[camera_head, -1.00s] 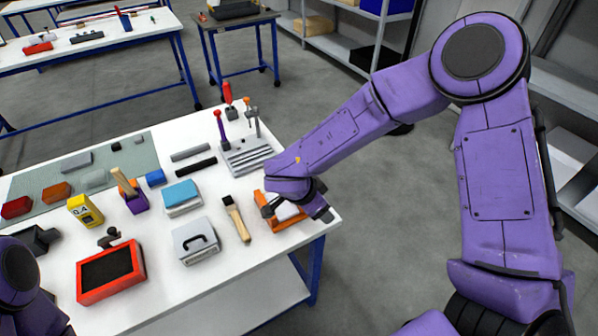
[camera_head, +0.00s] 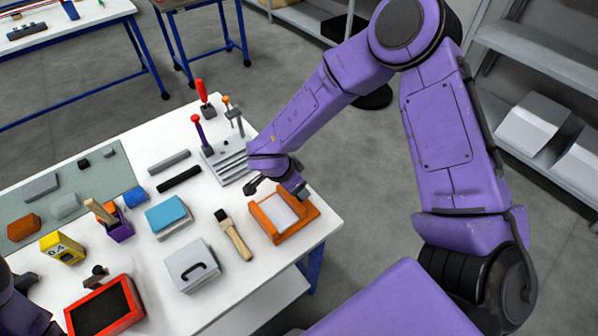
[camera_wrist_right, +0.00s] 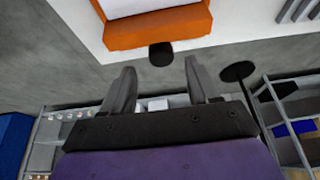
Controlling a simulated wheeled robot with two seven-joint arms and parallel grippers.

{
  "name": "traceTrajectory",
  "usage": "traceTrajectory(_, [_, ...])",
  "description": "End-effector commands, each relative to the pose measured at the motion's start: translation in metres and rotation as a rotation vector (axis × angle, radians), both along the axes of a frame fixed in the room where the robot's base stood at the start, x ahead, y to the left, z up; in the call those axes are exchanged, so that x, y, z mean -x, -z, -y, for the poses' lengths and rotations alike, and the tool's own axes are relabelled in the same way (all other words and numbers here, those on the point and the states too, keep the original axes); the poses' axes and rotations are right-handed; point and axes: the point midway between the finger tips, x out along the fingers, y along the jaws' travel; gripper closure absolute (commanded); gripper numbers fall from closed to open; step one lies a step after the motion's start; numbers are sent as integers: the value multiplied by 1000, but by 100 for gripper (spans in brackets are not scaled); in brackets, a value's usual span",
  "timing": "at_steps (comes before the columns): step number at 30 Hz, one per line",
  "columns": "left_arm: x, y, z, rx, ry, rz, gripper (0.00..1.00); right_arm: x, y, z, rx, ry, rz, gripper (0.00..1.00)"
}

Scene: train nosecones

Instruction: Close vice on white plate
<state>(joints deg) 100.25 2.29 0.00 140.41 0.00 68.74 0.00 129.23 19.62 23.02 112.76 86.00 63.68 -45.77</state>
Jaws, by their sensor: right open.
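The orange vice (camera_head: 310,212) stands at the right end of the white table, with the white plate (camera_head: 279,213) lying in it. In the right wrist view the vice's orange edge (camera_wrist_right: 160,30) shows at the top, with part of the white plate (camera_wrist_right: 135,6) behind it. A black round knob (camera_wrist_right: 161,54) sticks out from the orange edge toward my right gripper. My right gripper (camera_head: 274,189) is open and empty, at the vice's far side. Its two fingers (camera_wrist_right: 160,82) point toward the knob, which lies apart from them.
A brush (camera_head: 234,236) lies left of the vice. A grey box with a handle (camera_head: 193,268), a blue-topped box (camera_head: 167,216) and a grey slotted rack with upright tools (camera_head: 226,163) are nearby. A red tray (camera_head: 135,315) is at the lower left. Shelving stands at the right.

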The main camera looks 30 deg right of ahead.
Motion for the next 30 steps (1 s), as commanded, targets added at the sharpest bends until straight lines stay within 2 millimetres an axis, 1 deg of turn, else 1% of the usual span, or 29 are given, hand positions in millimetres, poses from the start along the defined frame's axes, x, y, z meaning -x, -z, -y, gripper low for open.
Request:
traceTrajectory(1, [0, -4, 0, 0, 0, 0, 57, 1, 7, 4, 1, 0, -4, 40])
traceTrajectory(3, [0, -6, 0, -1, 0, 1, 57, 0, 17, 8, 1, 0, -2, 40])
traceTrajectory(6, [0, -7, 0, 0, 0, 1, 57, 0, 26, 12, 1, 1, 0, 40])
traceTrajectory(9, [0, -7, 0, -1, 0, 1, 57, 0, 30, 14, 1, 3, 0, 40])
traceTrajectory(14, [0, -7, 0, -1, 0, 1, 57, 0, 30, 14, 0, 3, 1, 40])
traceTrajectory(15, [0, -7, 0, -1, 0, 1, 57, 0, 30, 14, 0, 3, 1, 43])
traceTrajectory(17, [0, -7, 0, -1, 0, 1, 57, 0, 30, 14, 0, 3, 1, 63])
traceTrajectory(18, [0, -7, 0, -1, 0, 1, 57, 0, 30, 14, 0, 4, 1, 76])
traceTrajectory(20, [0, -7, 0, -1, 0, 1, 57, 0, 30, 14, 0, 3, 1, 95])
traceTrajectory(23, [0, -7, 0, -1, 0, 1, 57, -1, 30, 14, 0, 6, 1, 95])
traceTrajectory(25, [0, -7, 0, -1, 0, 1, 57, -1, 31, 14, -2, 56, 0, 95])
traceTrajectory(30, [0, -7, 0, -1, 0, 1, 57, -2, 31, 14, -5, 316, -2, 95])
